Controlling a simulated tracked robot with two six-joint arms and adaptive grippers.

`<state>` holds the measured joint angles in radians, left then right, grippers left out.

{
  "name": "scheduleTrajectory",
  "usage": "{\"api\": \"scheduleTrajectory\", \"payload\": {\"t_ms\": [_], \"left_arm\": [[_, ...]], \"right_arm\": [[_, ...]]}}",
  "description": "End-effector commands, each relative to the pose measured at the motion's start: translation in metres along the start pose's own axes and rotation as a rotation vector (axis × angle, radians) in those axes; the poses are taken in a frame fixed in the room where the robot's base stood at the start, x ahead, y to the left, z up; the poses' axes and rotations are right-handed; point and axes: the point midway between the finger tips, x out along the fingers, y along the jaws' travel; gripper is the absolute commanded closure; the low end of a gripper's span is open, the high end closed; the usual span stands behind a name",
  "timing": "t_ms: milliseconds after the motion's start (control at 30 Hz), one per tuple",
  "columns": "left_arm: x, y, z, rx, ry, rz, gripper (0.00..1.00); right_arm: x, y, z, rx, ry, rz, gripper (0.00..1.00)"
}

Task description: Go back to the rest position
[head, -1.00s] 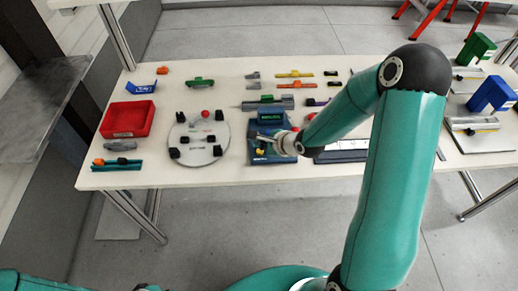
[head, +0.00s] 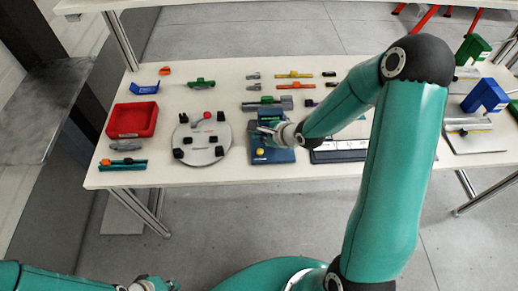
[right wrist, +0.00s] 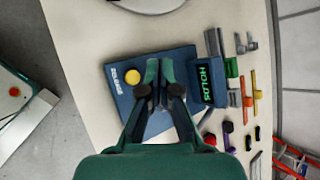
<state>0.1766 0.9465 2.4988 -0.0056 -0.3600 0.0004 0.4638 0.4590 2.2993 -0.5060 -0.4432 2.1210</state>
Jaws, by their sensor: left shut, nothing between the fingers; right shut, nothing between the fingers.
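My right gripper (head: 262,130) is above the blue device (head: 272,155) at the front middle of the table. In the right wrist view its two fingers (right wrist: 160,70) are together with nothing between them. The device's yellow button (right wrist: 132,77) shows beside the fingers, apart from them in the picture. Its display block (right wrist: 207,80) shows green letters. My left gripper (head: 150,285) is low at the bottom edge of the head view, in front of the table and partly cut off. It looks shut and empty.
The white table (head: 215,178) carries a round grey plate (head: 185,155) with black blocks, a red bin (head: 133,119), a blue bracket (head: 487,96) and a green bracket (head: 472,50). Several small coloured parts lie at the back. The floor between me and the table is clear.

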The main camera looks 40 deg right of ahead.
Motion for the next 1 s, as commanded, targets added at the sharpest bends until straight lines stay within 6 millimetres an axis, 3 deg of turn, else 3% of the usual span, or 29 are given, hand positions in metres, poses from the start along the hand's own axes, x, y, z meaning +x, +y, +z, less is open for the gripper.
{"api": "scheduleTrajectory", "payload": {"t_ms": [533,667,767,867,1000], "left_arm": [[0.000,0.000,0.000,0.000,0.000,0.000,1.00],[0.000,0.000,0.000,0.000,0.000,0.000,1.00],[0.000,0.000,0.000,0.000,0.000,0.000,1.00],[0.001,0.000,0.000,0.000,0.000,0.000,1.00],[0.001,0.000,0.000,0.000,0.000,0.000,1.00]], "right_arm": [[0.000,0.000,0.000,0.000,0.000,0.000,1.00],[0.004,0.006,0.008,-0.011,-0.012,0.015,1.00],[0.016,0.029,0.019,-0.026,-0.031,0.068,1.00],[0.030,0.071,0.031,-0.029,-0.043,0.159,1.00],[0.042,0.152,0.040,-0.123,-0.038,0.330,1.00]]}}
